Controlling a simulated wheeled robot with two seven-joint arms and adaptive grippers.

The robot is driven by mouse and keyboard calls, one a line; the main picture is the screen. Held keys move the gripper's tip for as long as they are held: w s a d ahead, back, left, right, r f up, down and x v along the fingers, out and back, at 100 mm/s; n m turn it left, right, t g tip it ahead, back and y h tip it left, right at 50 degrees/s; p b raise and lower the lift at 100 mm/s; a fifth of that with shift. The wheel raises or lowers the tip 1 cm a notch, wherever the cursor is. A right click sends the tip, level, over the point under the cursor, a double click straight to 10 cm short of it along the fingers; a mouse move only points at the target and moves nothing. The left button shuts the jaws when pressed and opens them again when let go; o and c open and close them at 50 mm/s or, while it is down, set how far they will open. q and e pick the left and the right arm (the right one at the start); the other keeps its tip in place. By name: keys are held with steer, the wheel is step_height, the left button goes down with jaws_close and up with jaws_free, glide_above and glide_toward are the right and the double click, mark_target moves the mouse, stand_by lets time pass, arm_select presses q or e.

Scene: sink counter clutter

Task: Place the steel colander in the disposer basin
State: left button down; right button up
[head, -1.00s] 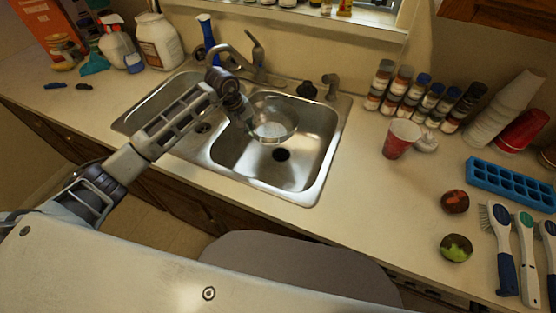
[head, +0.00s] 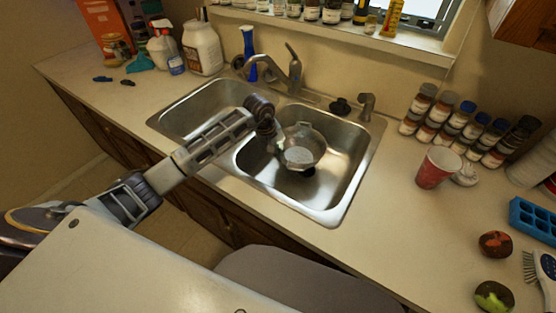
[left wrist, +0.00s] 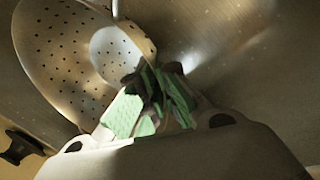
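The steel colander (head: 305,139) is a perforated metal bowl over or in the right basin (head: 345,180), hiding most of that basin's dark drain. Whether it touches the basin floor is unclear. My left gripper (head: 279,146) is at the colander's left side. In the left wrist view the colander (left wrist: 58,58) fills the upper left, its rim at the green-padded fingertips (left wrist: 155,95). The fingers are close together and look shut on the rim, though the contact is partly in shadow. My right gripper is not in view.
The left basin (head: 207,106) is empty. A faucet (head: 290,72) and a black stopper (head: 340,106) stand behind the sink. A red cup (head: 437,167) and several spice jars (head: 465,125) stand to the right. The counter right of the sink's front (head: 390,230) is clear.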

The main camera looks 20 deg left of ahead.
arm_select(q)
steer(key=shift+f, duration=0.3)
steer(key=shift+f+b, duration=0.5)
steer(key=shift+f, duration=0.25)
steer(key=shift+f+b, duration=0.35)
steer(key=shift+f, duration=0.45)
steer(key=c, duration=1.6)
jaws_free()
steer(key=shift+c, duration=0.2)
steer(key=shift+r, duration=0.2)
steer(key=shift+s+a+r, duration=0.15)
steer(key=shift+a+r, duration=0.05)
steer(key=shift+r, duration=0.35)
steer(key=v, duration=1)
steer(key=shift+r+b, duration=0.2)
steer(key=shift+b, duration=0.1)
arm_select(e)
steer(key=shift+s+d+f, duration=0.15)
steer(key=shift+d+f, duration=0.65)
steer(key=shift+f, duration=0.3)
